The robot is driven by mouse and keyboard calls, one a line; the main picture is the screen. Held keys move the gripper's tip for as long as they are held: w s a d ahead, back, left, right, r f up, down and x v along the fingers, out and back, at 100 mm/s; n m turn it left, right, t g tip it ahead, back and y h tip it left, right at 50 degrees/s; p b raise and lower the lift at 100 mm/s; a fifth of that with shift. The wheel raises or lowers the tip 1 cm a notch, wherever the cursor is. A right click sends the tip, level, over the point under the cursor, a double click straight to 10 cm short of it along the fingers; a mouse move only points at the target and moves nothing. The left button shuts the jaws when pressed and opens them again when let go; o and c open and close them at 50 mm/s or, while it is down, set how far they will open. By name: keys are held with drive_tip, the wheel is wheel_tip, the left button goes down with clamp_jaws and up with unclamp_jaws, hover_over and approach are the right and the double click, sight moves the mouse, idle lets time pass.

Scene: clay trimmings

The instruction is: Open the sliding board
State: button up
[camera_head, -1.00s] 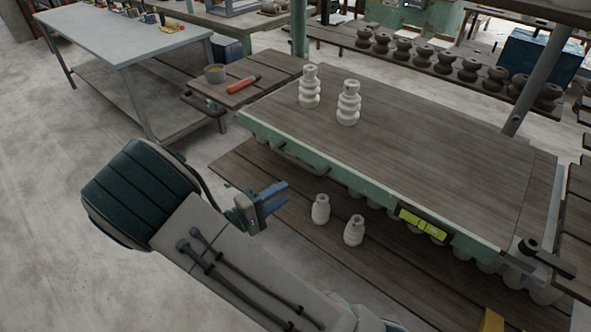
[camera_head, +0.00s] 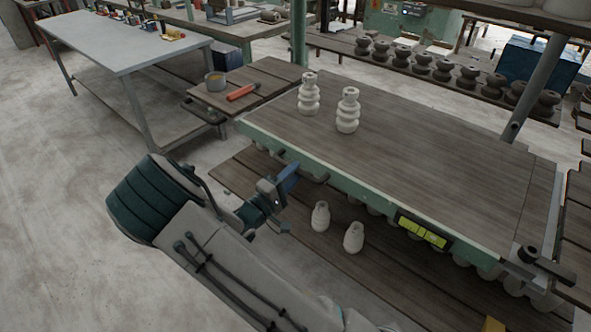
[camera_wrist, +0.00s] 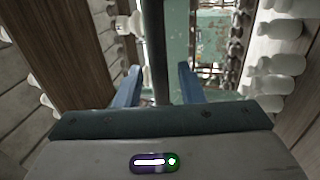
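The sliding board (camera_head: 420,165) is a wide brown wooden top with a green front edge, set on a low bench. A dark bar handle (camera_head: 318,179) is fixed along the left part of that edge. My gripper (camera_head: 286,178) is at the handle's left part, and its blue fingers partly hide it. In the wrist view, the two blue fingers (camera_wrist: 158,88) are apart, with the dark handle bar (camera_wrist: 153,45) running between them. The gripper is open; I cannot tell whether either finger touches the bar.
Two stacked white clay pieces (camera_head: 348,110) stand on the board. Two small white pots (camera_head: 353,238) stand on the lower shelf (camera_head: 290,225). A side table (camera_head: 265,75) at the left holds a cup (camera_head: 215,81) and a red-handled tool (camera_head: 242,92). Open floor (camera_head: 60,200) lies left.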

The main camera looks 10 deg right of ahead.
drive_tip(key=shift+x, duration=0.9)
